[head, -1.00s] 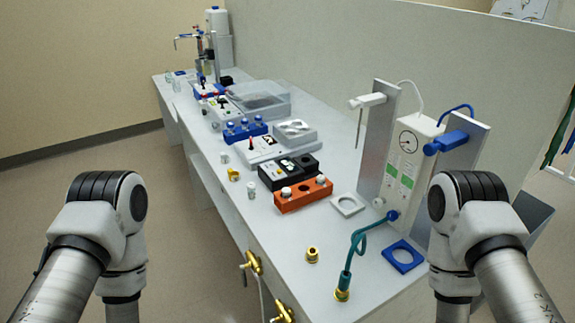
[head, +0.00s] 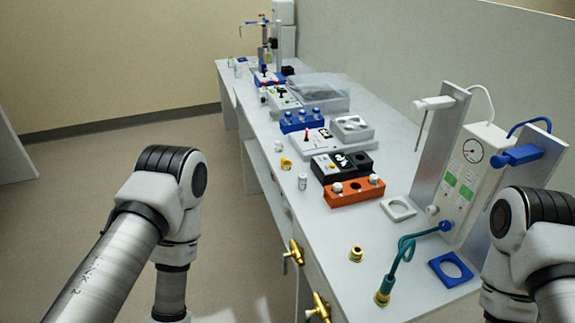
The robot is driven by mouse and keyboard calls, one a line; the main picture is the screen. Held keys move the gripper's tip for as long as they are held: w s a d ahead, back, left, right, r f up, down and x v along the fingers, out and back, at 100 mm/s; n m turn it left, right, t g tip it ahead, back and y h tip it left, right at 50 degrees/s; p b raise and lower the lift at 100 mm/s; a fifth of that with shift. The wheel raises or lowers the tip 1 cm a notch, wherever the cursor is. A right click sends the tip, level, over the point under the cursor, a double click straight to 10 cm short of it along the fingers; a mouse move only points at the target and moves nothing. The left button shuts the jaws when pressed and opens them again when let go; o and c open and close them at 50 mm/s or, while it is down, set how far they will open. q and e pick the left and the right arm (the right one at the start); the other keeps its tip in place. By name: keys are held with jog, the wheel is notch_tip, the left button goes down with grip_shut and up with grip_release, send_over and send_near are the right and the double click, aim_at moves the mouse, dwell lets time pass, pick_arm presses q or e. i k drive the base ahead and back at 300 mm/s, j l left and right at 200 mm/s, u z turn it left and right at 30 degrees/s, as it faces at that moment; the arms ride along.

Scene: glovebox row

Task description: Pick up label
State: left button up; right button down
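I cannot pick out a loose label with certainty. Small white marks show on top of the black block (head: 355,160) on the bench, but they are too small to identify. Green and white patches show on the front of the white gauge unit (head: 466,175) at the right. My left arm comes in at the left over the floor, and my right arm is at the right edge in front of the bench. Both grippers are out of the picture, so their state is hidden.
The long grey bench (head: 330,230) runs away toward the back wall. An orange block (head: 354,191), a blue block (head: 301,121), a white ring plate (head: 398,208), a blue ring plate (head: 451,269) and a teal hose (head: 394,270) lie on it. Brass valves (head: 296,252) stick out from its front. Floor at left is clear.

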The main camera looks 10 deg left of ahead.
aim_at(283, 161)
jog(key=z, duration=0.8)
jog(key=j+z, duration=0.6)
jog(key=j, duration=0.25)
jog(key=k+j+z, duration=0.1)
jog(key=j+z, duration=0.2)
jog(key=k+j+z, duration=0.15)
jog(key=j+z, duration=0.15)
jog(key=j, duration=0.15)
jog(key=k+j+z, duration=0.25)
jog(key=j, duration=0.15)
jog(key=i, duration=0.1)
